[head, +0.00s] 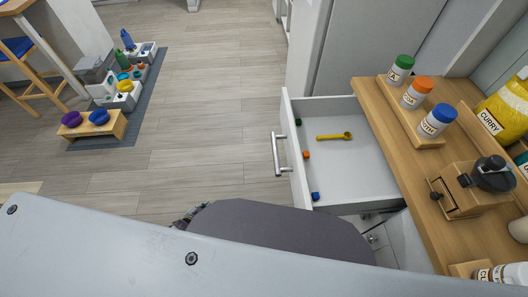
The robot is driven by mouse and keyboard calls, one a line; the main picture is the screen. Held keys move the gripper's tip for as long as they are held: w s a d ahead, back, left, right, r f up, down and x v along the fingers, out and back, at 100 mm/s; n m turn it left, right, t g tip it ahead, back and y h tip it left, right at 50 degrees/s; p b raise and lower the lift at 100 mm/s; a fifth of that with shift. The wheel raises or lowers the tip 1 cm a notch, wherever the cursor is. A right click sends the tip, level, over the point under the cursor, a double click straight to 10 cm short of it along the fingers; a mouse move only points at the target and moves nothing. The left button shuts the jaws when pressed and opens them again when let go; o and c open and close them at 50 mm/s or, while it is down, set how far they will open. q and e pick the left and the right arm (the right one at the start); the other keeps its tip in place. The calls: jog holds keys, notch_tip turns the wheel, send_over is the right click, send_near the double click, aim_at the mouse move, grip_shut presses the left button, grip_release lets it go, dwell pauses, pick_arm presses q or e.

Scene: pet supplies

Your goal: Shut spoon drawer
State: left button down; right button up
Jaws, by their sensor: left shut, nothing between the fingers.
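The spoon drawer (365,165) is pulled out from the counter on the right, with its white inside in plain view. Its silver bar handle (280,155) is on the front panel, facing left. A yellow spoon (326,137) lies inside. Small green (298,122), orange (307,155) and blue (315,196) pieces sit along the inner side of the front panel. Only a small dark part of my left gripper (187,215) shows past my own body, left of the drawer and apart from it. It is shut and empty. My right gripper is not in view.
The wooden counter (415,180) holds labelled jars with green, orange and blue lids, a wooden box and a yellow curry container (503,113). A grey mat (140,100) with pet bowls lies on the floor at upper left. The floor left of the handle is clear.

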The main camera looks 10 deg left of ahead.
pick_arm(q)
jog(key=w+d+r+m+t+h+b, duration=0.3)
jog(key=w+r+m+t+h+b, duration=0.45)
jog(key=w+r, duration=1.15)
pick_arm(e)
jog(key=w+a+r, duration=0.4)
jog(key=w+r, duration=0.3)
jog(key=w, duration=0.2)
pick_arm(q)
jog(key=s+d+r+m+g+h+b, duration=0.4)
jog(key=d+r+m+g+h, duration=0.1)
jog(key=r+m, duration=0.3)
jog(key=s+d+r+m+g+h+b, duration=0.4)
jog(key=d+r+m+g+h, duration=0.2)
jog(key=r+m, duration=0.3)
jog(key=shift+d+m+b, duration=0.15)
jog(key=shift+m+b, duration=0.15)
jog(key=shift+m, duration=0.45)
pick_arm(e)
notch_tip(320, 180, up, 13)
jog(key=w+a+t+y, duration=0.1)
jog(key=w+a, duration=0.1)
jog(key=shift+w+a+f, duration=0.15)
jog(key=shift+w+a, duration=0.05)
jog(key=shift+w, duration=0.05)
pick_arm(q)
jog(key=shift+g+h, duration=0.25)
jog(key=shift+w, duration=0.1)
